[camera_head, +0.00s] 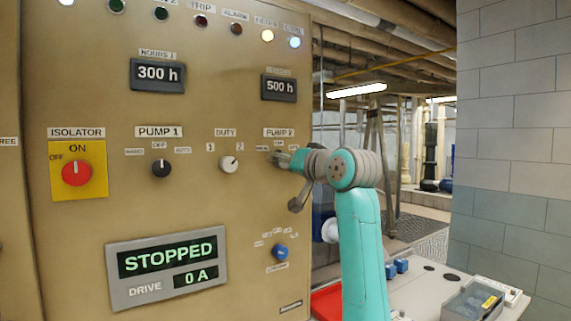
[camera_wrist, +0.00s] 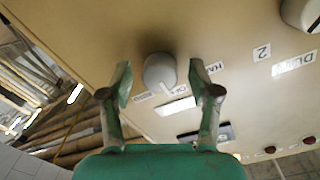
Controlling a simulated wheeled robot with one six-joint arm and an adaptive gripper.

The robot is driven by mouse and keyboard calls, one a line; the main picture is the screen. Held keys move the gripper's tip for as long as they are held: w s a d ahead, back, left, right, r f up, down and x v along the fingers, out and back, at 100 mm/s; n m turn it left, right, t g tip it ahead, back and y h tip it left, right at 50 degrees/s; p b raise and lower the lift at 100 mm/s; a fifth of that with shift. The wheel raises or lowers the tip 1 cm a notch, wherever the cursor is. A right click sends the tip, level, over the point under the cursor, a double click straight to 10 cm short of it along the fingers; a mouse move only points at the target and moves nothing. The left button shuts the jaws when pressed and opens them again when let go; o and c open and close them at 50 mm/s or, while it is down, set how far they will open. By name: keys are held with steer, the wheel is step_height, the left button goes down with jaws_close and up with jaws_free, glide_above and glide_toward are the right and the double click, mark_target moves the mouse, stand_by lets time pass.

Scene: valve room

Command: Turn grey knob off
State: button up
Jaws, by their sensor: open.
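The grey knob (camera_wrist: 159,72) is on the beige panel, between the two fingers of my open gripper (camera_wrist: 160,82) in the wrist view. Clear gaps show on both sides of the knob, and the fingers do not seem to touch it. In the head view my gripper (camera_head: 282,158) is at the panel just below the PUMP 2 label (camera_head: 279,133) and largely hides the knob there. A HAND label and other small labels lie around the knob in the wrist view. I cannot tell which label the knob points at.
To the left are a white DUTY knob (camera_head: 229,164), a black PUMP 1 knob (camera_head: 161,168) and a red isolator switch (camera_head: 76,172). A blue knob (camera_head: 280,252) sits below my gripper. A display (camera_head: 167,262) reads STOPPED. A tiled wall (camera_head: 512,150) stands at right.

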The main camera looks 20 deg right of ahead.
steer(key=v, duration=1.2)
